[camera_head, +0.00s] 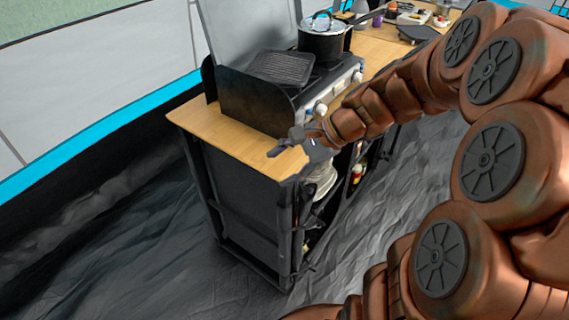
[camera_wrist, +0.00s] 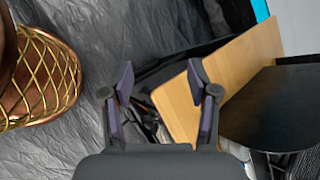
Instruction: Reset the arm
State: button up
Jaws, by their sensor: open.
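My arm stretches in from the right of the head view, with several brown, bent links. My gripper (camera_head: 290,146) is at its end, by the front right corner of the wooden counter (camera_head: 205,125). In the wrist view my gripper (camera_wrist: 161,100) shows two dark fingers spread apart with nothing held between them. The counter's wooden edge (camera_wrist: 255,60) lies beyond and to the right of the fingers. I cannot tell the exact gap between gripper and counter.
A stove with a griddle (camera_head: 281,68) and a black pot (camera_head: 323,42) stands on the counter. A dark panel (camera_wrist: 270,108) rises close right of the fingers. Small items sit at the counter's far end. Dark wrinkled floor (camera_head: 130,215) is clear at left.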

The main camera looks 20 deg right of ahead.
dwell(0.4)
jog(key=s+a+r+n+g+h+p, duration=0.1)
jog(key=s+a+n+g+p, duration=0.2)
jog(key=s+a+n, duration=0.3)
jog(key=s+d+r+n+g+h+p, duration=0.1)
jog(key=s+d+n+h+p, duration=0.1)
jog(key=s, duration=0.6)
jog(key=s+d+r+n+g+h+p, duration=0.1)
jog(key=s+d+n+h+p, duration=0.1)
jog(key=s+n+h, duration=0.3)
jog(key=s+d+n, duration=0.1)
jog(key=s+n, duration=0.1)
jog(key=s, duration=0.1)
jog(key=shift+s+r+g, duration=0.15)
jog(key=shift+s+g, duration=0.15)
jog(key=shift+g, duration=0.1)
